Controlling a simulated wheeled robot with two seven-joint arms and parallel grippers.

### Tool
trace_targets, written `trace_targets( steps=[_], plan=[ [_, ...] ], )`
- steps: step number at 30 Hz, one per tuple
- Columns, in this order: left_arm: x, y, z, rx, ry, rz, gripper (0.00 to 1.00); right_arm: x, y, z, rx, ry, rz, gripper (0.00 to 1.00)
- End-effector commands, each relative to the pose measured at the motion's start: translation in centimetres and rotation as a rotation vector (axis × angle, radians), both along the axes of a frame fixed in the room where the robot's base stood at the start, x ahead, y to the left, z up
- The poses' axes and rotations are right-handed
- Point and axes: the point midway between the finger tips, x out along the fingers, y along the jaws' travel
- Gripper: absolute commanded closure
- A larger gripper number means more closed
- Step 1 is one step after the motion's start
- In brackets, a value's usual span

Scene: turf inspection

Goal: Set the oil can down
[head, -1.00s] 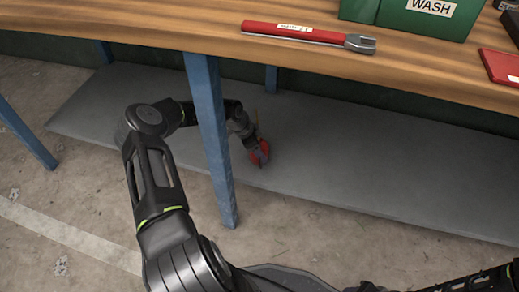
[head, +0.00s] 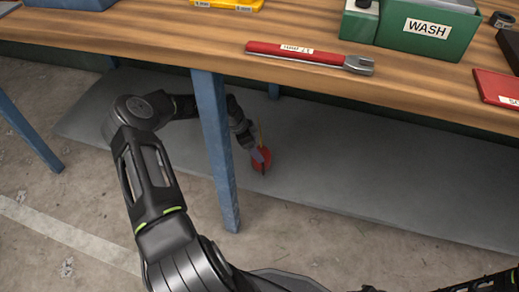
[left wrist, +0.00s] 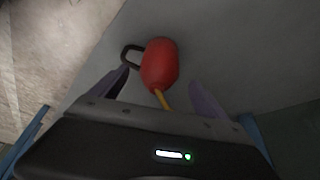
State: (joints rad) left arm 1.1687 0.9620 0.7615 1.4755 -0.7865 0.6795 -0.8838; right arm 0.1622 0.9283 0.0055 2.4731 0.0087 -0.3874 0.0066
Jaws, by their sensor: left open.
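The oil can is red with a yellow spout and a dark loop handle. In the head view the oil can (head: 263,161) is on the grey lower shelf (head: 350,180) under the bench, behind the blue front leg. My left gripper (head: 259,153) is at the can and partly hides it. In the left wrist view the oil can (left wrist: 160,64) lies ahead of the left gripper (left wrist: 164,85), whose purple fingers are spread to either side with gaps to the can. The spout points back towards the gripper. My right gripper is out of view.
A blue bench leg (head: 217,150) stands close to my left forearm. The wooden bench top (head: 200,45) overhangs the shelf and carries a red-handled wrench (head: 300,53), a green WASH box (head: 425,30) and a red item (head: 496,87). The shelf to the right is clear.

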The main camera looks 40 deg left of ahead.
Motion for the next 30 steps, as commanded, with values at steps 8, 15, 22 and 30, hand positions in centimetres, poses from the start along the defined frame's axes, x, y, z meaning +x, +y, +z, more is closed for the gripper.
trace_targets(
  steps=[8,15,22,30],
  plan=[
    [-1.4,1.1,4.3,0.001,0.0,0.001,0.14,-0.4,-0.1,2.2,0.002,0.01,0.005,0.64],
    [-1.6,1.2,4.7,0.0,0.0,-0.001,0.14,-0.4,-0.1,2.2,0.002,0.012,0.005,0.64],
    [-1.5,1.2,4.7,0.0,0.0,0.0,0.14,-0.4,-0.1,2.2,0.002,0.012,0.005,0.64],
    [-1.5,1.2,4.7,0.0,0.0,0.0,0.14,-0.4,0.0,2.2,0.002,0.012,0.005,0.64]
  ],
)
